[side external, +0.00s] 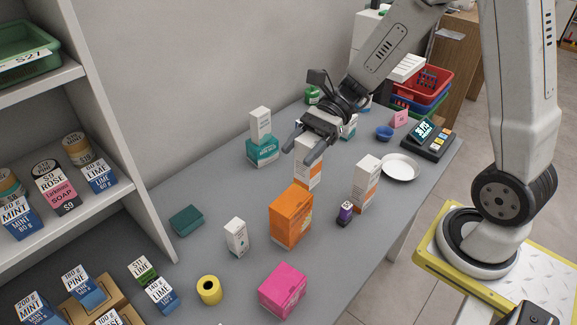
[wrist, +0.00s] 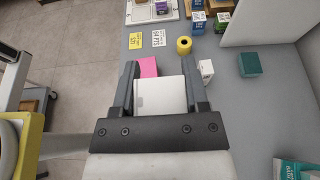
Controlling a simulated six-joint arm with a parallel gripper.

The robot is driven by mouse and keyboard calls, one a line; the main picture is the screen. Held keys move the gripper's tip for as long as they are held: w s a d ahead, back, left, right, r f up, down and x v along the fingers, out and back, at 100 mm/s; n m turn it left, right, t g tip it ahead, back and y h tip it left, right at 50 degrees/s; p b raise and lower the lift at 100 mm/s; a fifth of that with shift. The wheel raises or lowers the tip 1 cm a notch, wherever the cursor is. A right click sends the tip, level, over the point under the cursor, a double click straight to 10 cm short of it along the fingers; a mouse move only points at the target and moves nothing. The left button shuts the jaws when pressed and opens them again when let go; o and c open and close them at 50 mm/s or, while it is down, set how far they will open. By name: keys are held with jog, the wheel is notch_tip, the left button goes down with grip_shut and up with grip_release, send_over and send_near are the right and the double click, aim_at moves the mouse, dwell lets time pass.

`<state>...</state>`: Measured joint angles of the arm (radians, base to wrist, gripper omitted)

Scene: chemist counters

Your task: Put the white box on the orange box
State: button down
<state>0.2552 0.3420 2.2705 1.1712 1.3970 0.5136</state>
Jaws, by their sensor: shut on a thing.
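My gripper (side external: 300,152) is shut on a tall white box (side external: 309,174) with an orange band low on it. In the wrist view the top of this white box (wrist: 160,95) fills the space between the fingers of my gripper (wrist: 160,68). The orange box (side external: 290,216) stands on the counter, nearer the side camera than the held box, and its top looks bare. The orange box does not show in the wrist view, where the held box and fingers block part of the counter. I cannot tell how far the held box is above the counter.
A similar white-and-orange box (side external: 366,184) and a small purple item (side external: 345,212) stand right of the orange box. A small white box (side external: 236,237) is left, a pink box (side external: 283,290) in front. A teal box (side external: 262,151) carries another white box (side external: 260,124). A plate (side external: 401,167) lies right.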

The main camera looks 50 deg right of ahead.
jog(key=shift+w+a+f, duration=0.15)
jog(key=shift+w+f, duration=0.65)
jog(key=shift+f, duration=0.15)
jog(key=shift+w+a+f, duration=0.15)
jog(key=shift+w+f, duration=0.6)
jog(key=shift+f, duration=0.15)
jog(key=shift+w+f, duration=0.15)
jog(key=shift+f, duration=0.8)
jog(key=shift+w+f, duration=0.1)
jog(key=shift+f, duration=0.8)
jog(key=shift+f, duration=0.1)
jog(key=shift+c, duration=0.5)
grip_release()
